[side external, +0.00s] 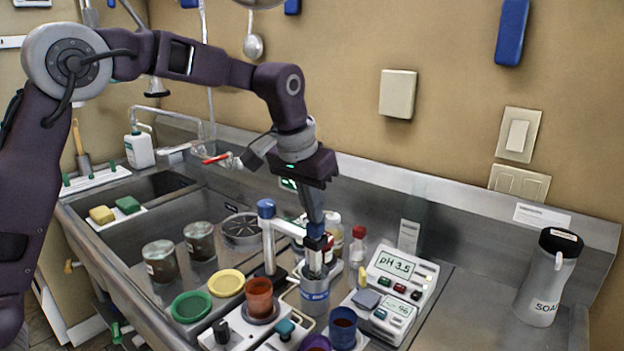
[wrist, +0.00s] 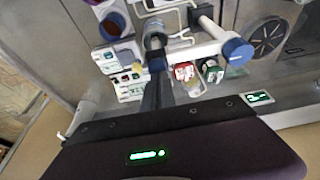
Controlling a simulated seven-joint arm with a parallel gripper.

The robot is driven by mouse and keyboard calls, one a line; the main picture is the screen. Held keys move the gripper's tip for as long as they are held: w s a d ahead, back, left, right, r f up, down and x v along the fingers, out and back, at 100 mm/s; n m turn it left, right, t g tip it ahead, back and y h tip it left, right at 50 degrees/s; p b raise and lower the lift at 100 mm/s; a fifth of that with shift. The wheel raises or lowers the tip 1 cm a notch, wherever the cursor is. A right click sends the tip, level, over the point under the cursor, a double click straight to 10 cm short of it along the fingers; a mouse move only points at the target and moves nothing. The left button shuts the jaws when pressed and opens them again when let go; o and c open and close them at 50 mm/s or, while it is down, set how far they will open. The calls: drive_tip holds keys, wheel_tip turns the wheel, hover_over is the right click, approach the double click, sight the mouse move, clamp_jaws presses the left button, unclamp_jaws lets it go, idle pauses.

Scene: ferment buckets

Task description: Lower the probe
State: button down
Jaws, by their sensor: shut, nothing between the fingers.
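The probe (side external: 314,262) is upright, with a dark blue top and a grey body. It is carried by the side arm of a white stand (side external: 267,232) with a blue-capped post. Its lower end reaches into the mouth of a grey cup with a blue band (side external: 315,296); how deep I cannot tell. My gripper (side external: 316,228) is shut and empty, pointing down, its tips at the probe's top. Whether they touch is unclear. In the wrist view, my gripper (wrist: 157,76) overlaps the blue top of the probe, and the stand (wrist: 205,48) lies to the right.
A meter (side external: 397,268) reading pH 3.5 stands to the right. Around the cup stand a reddish-brown cup (side external: 259,297), a blue cup (side external: 343,328) and a purple cup (side external: 316,343). Bottles (side external: 358,243) stand close behind. The counter between meter and soap bottle (side external: 548,280) is clear.

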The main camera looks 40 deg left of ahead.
drive_tip(key=shift+s+f, duration=0.25)
drive_tip(key=shift+f, duration=0.25)
drive_tip(key=r, duration=0.5)
drive_tip(key=shift+w, duration=0.25)
drive_tip(key=v, duration=1)
drive_tip(key=shift+w, duration=0.1)
idle(1.0)
